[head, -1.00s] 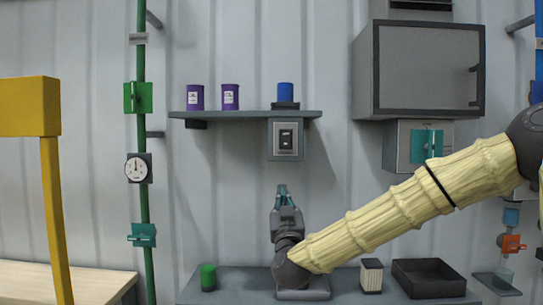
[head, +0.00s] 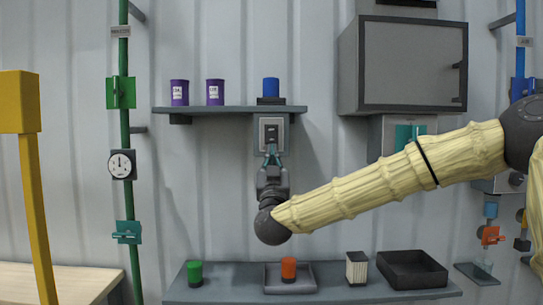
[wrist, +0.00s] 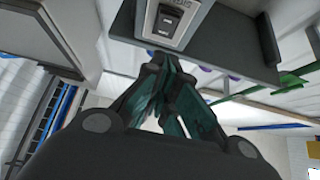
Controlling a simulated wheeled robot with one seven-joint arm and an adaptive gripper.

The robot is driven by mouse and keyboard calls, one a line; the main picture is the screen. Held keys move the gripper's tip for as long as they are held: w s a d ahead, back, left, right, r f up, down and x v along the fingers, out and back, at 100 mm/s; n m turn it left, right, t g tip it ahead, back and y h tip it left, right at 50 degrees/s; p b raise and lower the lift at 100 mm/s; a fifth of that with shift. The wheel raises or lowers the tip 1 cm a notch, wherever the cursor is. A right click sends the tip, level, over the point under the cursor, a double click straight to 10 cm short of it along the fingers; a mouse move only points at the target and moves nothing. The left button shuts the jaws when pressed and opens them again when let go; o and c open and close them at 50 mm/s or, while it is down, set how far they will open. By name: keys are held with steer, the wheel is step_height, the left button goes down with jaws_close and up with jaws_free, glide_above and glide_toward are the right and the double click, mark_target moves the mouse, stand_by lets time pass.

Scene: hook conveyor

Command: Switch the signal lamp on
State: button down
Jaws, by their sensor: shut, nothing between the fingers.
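A grey switch box (head: 261,135) hangs under the shelf's right end, with a black rocker switch (head: 270,133) on its face. The rocker also shows at the top of the wrist view (wrist: 166,20). A blue cylinder on a dark base (head: 271,86) stands on the shelf right above the box; it looks like the lamp, and I see no clear glow. My gripper (head: 272,150) points upward with its teal fingers shut and empty. Its tips are at the lower part of the box, just below the rocker. I cannot tell whether they touch. The fingers fill the middle of the wrist view (wrist: 168,85).
The shelf (head: 215,110) also holds two purple cans (head: 179,93). A grey cabinet (head: 412,65) hangs to the right. The bench below carries a green cylinder (head: 195,273), an orange cylinder (head: 288,270) in a tray, a striped block (head: 357,268) and a black bin (head: 385,256).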

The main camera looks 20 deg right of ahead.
mark_target(271, 132)
steer(key=shift+w+d+r+p, duration=0.55)
steer(key=shift+w+p, duration=0.25)
steer(key=shift+w, duration=0.75)
steer(key=shift+w+d+r+p, duration=0.3)
steer(key=shift+w+r+p, duration=0.45)
steer(key=shift+w, duration=0.8)
steer(key=shift+w+d+r+p, duration=0.5)
steer(key=shift+w+p, duration=0.35)
steer(key=shift+w, duration=0.7)
steer(key=shift+f+b, duration=0.1)
steer(key=shift+b, duration=0.2)
